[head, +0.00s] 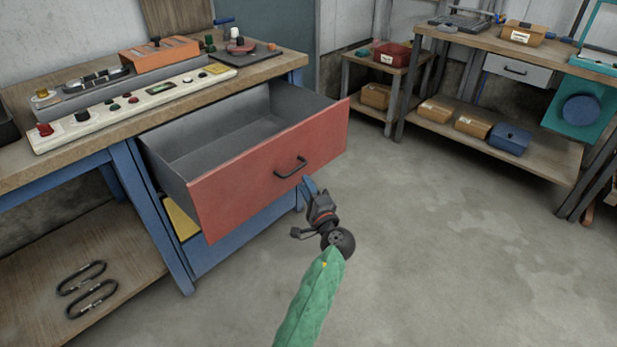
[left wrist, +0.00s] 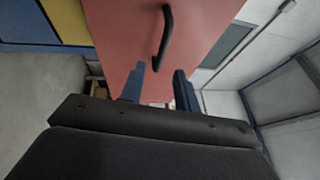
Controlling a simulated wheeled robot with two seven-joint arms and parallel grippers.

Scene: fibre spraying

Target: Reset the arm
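My left arm, in a green sleeve (head: 310,300), reaches up from the bottom of the head view. Its gripper (head: 308,184) is just in front of and below the black handle (head: 291,167) of the red-fronted drawer (head: 245,183). In the left wrist view the two blue fingers of the left gripper (left wrist: 160,69) are apart with nothing between them. The handle (left wrist: 165,38) shows ahead of the fingertips, apart from them, on the red drawer front (left wrist: 120,35). The drawer is pulled out and looks empty inside. My right gripper is in neither view.
The drawer belongs to a blue-framed workbench (head: 132,215) with a white control panel (head: 135,105) on top. Two black curved parts (head: 88,290) lie on its lower shelf. Another workbench (head: 500,45) stands at the back right. The grey floor (head: 440,230) between is clear.

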